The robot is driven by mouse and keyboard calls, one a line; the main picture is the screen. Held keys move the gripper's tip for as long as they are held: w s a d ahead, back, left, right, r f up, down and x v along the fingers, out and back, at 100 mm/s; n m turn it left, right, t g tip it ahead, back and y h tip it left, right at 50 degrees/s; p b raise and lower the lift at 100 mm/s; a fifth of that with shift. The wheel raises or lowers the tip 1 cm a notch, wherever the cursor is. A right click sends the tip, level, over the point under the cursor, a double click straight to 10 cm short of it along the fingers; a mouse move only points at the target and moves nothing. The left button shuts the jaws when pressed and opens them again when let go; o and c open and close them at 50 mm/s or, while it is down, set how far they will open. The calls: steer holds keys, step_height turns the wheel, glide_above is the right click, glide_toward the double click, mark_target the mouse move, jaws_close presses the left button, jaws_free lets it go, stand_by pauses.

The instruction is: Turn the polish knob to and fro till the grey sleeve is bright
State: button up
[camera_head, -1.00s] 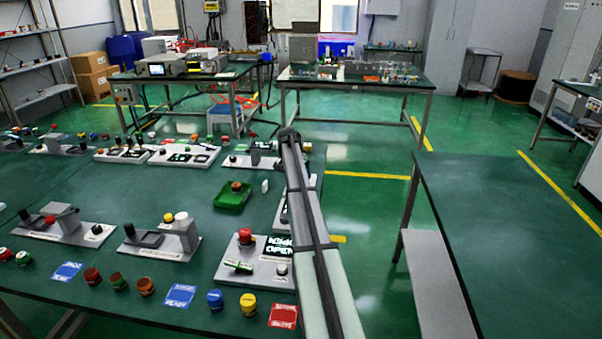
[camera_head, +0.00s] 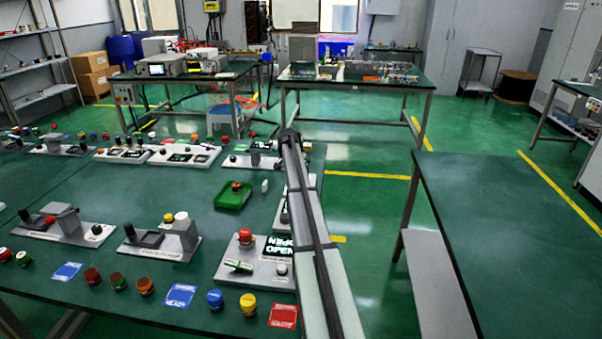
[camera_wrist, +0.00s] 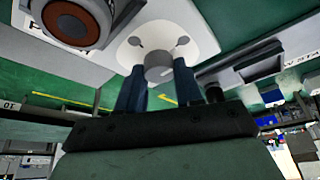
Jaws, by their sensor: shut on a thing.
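In the wrist view, my gripper (camera_wrist: 158,84) has its two dark blue fingers on either side of a short grey round knob (camera_wrist: 158,67). The knob stands out from a white rounded panel (camera_wrist: 185,22) with two grey round spots on it. The fingers appear to press on the knob's sides. In the head view my gripper is hidden behind my arm, which reaches over the right end of the green table. I cannot make out the grey sleeve for certain in either view.
In the head view, several panels with knobs, a green tray (camera_head: 232,199) and a red-topped station (camera_head: 245,237) crowd the table (camera_head: 120,205). The right table (camera_head: 500,210) is bare.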

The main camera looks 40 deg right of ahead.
steer(key=n+t, duration=0.1)
steer(key=n, duration=0.2)
steer(key=n+t+y, duration=0.1)
steer(key=n, duration=0.1)
steer(key=shift+s+d+n, duration=0.1)
steer(key=shift+n, duration=0.3)
steer(key=n+y, duration=0.1)
steer(key=n, duration=0.2)
steer(key=n+t+y, duration=0.1)
steer(key=n, duration=0.2)
steer(key=shift+d, duration=0.1)
steer(key=shift+n, duration=0.4)
steer(key=o, duration=1)
steer(key=shift+o, duration=0.2)
steer(key=v, duration=1.4)
steer(key=shift+s+d, duration=0.2)
steer(key=shift+s, duration=0.05)
steer(key=shift+f, duration=0.15)
